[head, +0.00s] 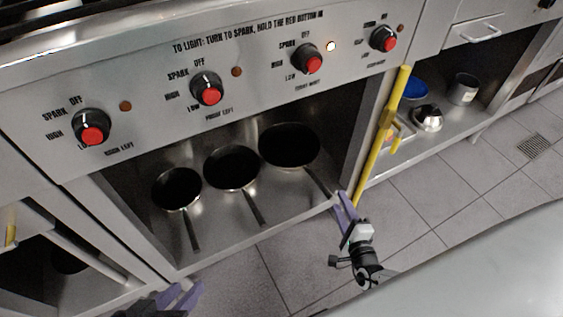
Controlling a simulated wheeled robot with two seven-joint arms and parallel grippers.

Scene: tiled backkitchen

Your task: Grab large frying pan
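Three dark frying pans stand in a row in the open steel compartment under the stove. The large frying pan (289,146) is the rightmost, with its handle pointing toward the front right edge. The middle pan (231,168) and the small pan (177,189) are to its left. My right gripper (342,204) is at the compartment's front right corner, close to the end of the large pan's handle. Whether it touches the handle, and its finger gap, are unclear. My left gripper (182,297) is at the bottom edge, below the compartment, with fingers apart and nothing visible between them.
A yellow vertical bar (383,135) stands right of the compartment. A shelf beyond it holds a blue bowl (415,88), a steel bowl (427,118) and a pot (463,89). Red-capped knobs line the stove panel above the pans. A pale surface (480,265) fills the lower right.

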